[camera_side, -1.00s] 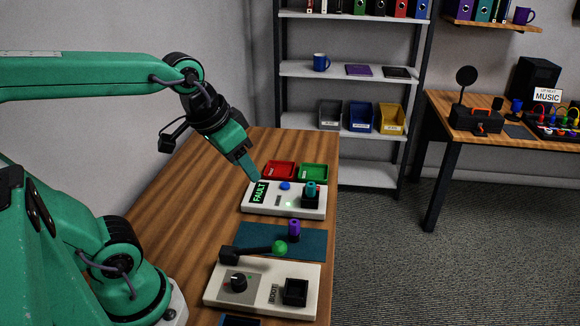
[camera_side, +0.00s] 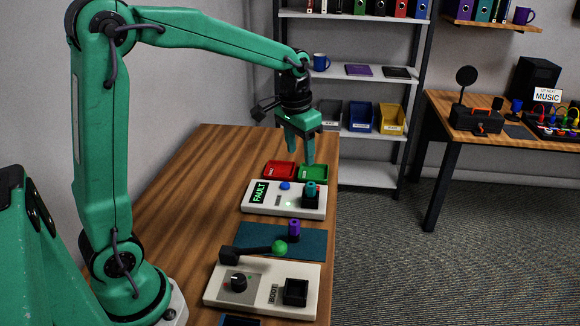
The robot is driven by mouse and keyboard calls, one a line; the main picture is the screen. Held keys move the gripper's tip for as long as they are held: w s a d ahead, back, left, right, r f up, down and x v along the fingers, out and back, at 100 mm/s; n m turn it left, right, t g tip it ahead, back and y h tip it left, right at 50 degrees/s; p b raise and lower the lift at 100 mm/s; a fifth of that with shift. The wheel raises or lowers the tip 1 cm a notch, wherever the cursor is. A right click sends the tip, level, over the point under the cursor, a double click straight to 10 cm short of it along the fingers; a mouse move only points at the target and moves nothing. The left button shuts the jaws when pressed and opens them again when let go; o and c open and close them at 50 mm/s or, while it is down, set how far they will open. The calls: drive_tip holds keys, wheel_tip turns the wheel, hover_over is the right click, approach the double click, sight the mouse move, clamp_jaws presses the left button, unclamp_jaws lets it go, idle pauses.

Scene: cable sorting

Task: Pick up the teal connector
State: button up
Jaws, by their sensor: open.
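The teal connector (camera_side: 311,188) stands upright in a black socket at the right end of the white panel with the green FAULT display (camera_side: 259,192). My gripper (camera_side: 299,158) is open and empty, pointing down. In the picture its fingertips are just above the connector, near the red and green bins. The exact gap in depth between fingers and connector cannot be told.
A red bin (camera_side: 279,170) and a green bin (camera_side: 314,172) sit behind the panel. A purple connector (camera_side: 294,230) stands on a teal mat (camera_side: 314,244). In front are a lever with a green knob (camera_side: 279,247) and a BOOT panel (camera_side: 252,302) with an empty-looking black socket (camera_side: 295,291).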

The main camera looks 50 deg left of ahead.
drive_tip(key=g, duration=0.1)
hover_over(310, 185)
wheel_tip(310, 185, down, 6)
drive_tip(key=shift+w+f, duration=0.15)
drive_tip(key=shift+f, duration=0.1)
drive_tip(key=shift+f, duration=1.3)
drive_tip(key=shift+f, duration=2.6)
clamp_jaws()
